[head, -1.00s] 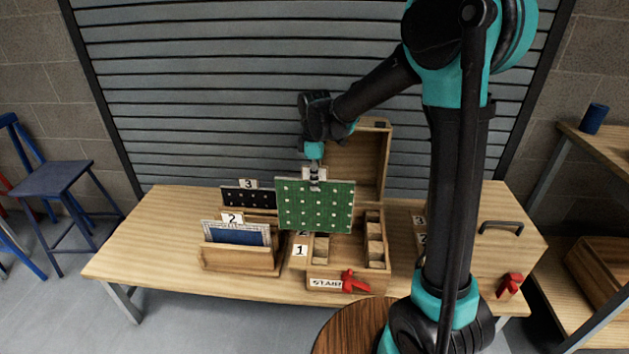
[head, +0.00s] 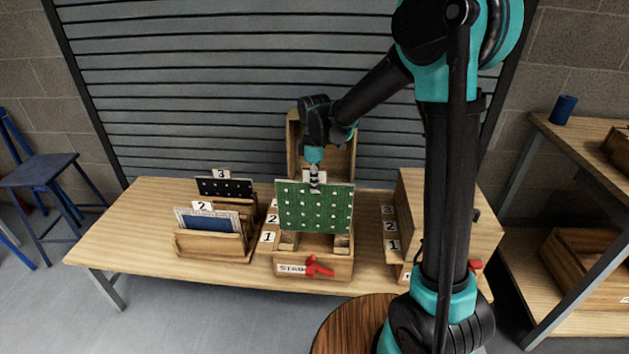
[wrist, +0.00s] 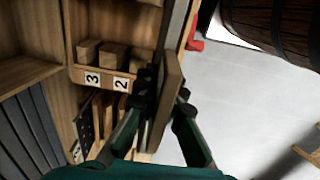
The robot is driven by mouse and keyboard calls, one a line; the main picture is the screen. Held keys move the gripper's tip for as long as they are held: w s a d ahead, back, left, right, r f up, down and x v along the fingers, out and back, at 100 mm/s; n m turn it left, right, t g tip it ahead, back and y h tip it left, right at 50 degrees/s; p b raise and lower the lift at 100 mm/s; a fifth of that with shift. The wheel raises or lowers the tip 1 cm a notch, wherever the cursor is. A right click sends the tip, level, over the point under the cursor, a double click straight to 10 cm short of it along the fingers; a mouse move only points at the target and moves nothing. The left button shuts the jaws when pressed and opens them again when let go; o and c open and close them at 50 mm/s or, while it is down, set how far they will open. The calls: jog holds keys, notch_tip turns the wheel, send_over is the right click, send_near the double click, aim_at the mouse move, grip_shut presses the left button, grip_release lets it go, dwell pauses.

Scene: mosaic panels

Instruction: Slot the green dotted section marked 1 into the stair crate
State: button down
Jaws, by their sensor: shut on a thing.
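The green dotted section (head: 316,207) is a flat upright panel with white dots. My gripper (head: 314,183) is shut on its top edge; in the wrist view the panel shows edge-on (wrist: 168,95) between the fingers (wrist: 155,98). The stair crate (head: 335,264) is an open wooden box with a STAIR label and a red clip on its front. The panel is upright over the crate, hiding much of its inside; its lower edge is near the crate's front slots, and I cannot tell whether it is in one. Tags 1, 2 and 3 (head: 267,236) run along the crate's left side.
A wooden rack (head: 207,246) at left holds a blue panel (head: 208,220) and a black dotted panel (head: 225,187). The crate's raised lid (head: 292,140) stands behind my gripper. A second wooden crate (head: 435,210) stands close at right. The table's left end is clear.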

jog(key=shift+f, duration=8.2)
jog(key=c, duration=1.6)
grip_release()
jog(key=shift+o, duration=0.2)
notch_tip(320, 180, up, 12)
